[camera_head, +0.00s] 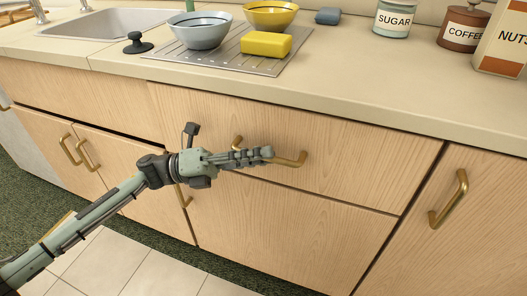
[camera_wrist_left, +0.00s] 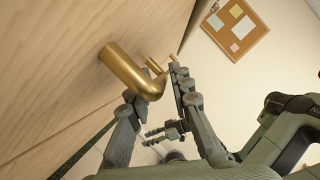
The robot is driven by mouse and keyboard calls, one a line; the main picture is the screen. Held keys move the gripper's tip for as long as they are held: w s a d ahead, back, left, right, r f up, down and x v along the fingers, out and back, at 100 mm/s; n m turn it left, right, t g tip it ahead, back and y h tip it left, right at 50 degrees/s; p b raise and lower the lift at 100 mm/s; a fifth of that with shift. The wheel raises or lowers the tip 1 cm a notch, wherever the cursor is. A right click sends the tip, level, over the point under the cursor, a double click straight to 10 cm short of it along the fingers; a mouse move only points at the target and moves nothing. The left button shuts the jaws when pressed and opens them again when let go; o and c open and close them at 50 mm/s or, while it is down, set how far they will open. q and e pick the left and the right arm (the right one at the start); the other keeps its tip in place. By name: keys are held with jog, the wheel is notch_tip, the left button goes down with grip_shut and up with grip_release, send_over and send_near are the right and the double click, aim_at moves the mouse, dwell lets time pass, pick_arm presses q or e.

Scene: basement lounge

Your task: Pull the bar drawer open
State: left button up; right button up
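The bar drawer (camera_head: 360,160) is a wide light-wood front under the counter, and it looks shut. Its brass handle (camera_head: 292,161) runs across the front, partly hidden behind my left gripper (camera_head: 258,155). In the left wrist view the handle (camera_wrist_left: 128,71) bends out from the wood, and its bar lies at the fingertips of my left gripper (camera_wrist_left: 153,86). The two fingers stand apart, one on each side of the bar. Whether either finger touches it, I cannot tell.
On the counter (camera_head: 370,95) are a drying mat (camera_head: 210,60) with a yellow sponge (camera_head: 266,44) and bowls, canisters (camera_head: 394,18) and a sink (camera_head: 105,22). A cabinet door with a brass handle (camera_head: 448,199) is at right. Tiled floor (camera_head: 130,262) shows below.

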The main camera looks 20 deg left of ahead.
pick_arm(q)
jog(key=shift+w+d+r, duration=0.1)
jog(key=shift+w+d, duration=0.05)
jog(key=shift+d, duration=0.25)
pick_arm(e)
jog(key=shift+w+f, duration=0.1)
jog(key=shift+f, duration=0.05)
pick_arm(q)
jog(key=shift+c, duration=0.6)
grip_shut()
